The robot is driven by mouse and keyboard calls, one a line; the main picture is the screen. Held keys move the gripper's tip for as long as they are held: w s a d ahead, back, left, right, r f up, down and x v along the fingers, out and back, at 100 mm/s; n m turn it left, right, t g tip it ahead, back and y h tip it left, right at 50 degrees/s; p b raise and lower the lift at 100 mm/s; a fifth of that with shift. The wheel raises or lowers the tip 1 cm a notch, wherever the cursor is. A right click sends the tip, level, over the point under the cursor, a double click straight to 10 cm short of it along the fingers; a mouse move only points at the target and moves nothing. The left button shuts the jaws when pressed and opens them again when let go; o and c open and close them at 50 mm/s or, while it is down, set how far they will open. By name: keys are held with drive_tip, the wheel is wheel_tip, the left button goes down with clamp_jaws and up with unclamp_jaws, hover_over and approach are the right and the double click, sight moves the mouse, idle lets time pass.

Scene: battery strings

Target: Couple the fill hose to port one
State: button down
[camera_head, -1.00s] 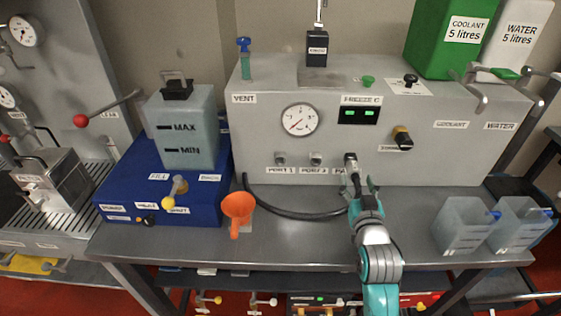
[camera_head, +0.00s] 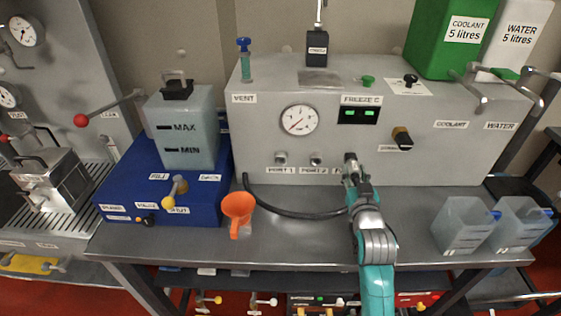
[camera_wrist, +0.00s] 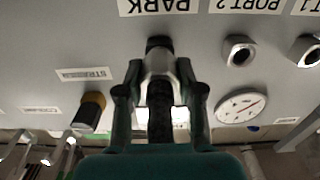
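The fill hose (camera_head: 290,213) is a dark hose that curves along the bench from the blue unit to the grey cabinet. Its end coupling (camera_wrist: 160,62) sits at the socket labelled PARK. My gripper (camera_head: 356,175) is at this coupling, its fingers on either side. In the wrist view, which is upside down, the fingertips of my gripper (camera_wrist: 160,72) press against the metal collar. Port one (camera_head: 281,158) is an empty metal socket left of port two (camera_head: 316,159). In the wrist view port one (camera_wrist: 307,50) is partly cut off at the right edge.
Two clear jugs (camera_head: 462,228) stand at the right. The bench between funnel and jugs is mostly clear.

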sight(358, 180)
drive_tip(key=shift+s, duration=1.85)
idle(0.6)
drive_tip(key=shift+s, duration=2.45)
drive_tip(key=shift+a, duration=0.15)
